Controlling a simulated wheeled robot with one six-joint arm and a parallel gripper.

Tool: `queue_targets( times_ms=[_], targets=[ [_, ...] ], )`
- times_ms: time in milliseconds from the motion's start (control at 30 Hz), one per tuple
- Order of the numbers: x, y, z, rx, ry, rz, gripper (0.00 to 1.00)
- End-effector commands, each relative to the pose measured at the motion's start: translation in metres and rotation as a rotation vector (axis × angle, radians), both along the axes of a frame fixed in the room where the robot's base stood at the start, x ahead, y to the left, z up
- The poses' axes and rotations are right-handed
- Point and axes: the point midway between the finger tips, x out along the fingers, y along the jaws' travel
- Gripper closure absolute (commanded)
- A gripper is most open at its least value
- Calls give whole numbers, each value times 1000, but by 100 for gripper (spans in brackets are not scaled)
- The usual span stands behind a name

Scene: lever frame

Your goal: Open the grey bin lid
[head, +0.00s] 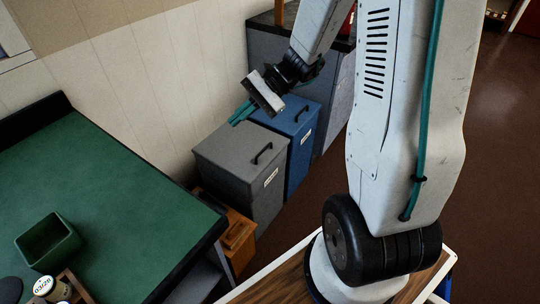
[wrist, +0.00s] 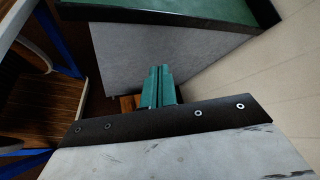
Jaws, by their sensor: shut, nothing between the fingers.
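The grey bin (head: 238,180) stands against the wall beside the workbench in the head view. Its grey lid (head: 232,148) lies flat and closed, with a black bar handle (head: 262,153) near the front edge and a pale label below on the front. My gripper (head: 237,116) is over the back part of the lid in the picture, apart from the handle; its height above the lid is hard to judge. Its teal fingers are together and empty, as the wrist view (wrist: 158,85) also shows. I cannot make out the grey bin in the wrist view.
A blue bin (head: 297,140) stands right beside the grey one, with a dark-topped grey cabinet (head: 335,95) beyond. An orange bin (head: 238,240) is on the near side. The green-topped workbench (head: 110,200) fills the left. Brown floor is open at right.

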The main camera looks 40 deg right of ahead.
Motion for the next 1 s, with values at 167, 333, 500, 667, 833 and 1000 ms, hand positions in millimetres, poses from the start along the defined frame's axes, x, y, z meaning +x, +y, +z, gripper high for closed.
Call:
queue_targets(
  times_ms=[167,333,500,667,833,1000],
  targets=[
    [46,-51,-66,190,102,-314,100],
    [71,-109,-141,342,186,-632,100],
    [70,-166,-227,458,263,-944,100],
    [55,-201,-292,522,318,-1166,100],
    [43,-218,-328,549,347,-1287,100],
    [50,-217,-339,553,352,-1308,100]
  ],
)
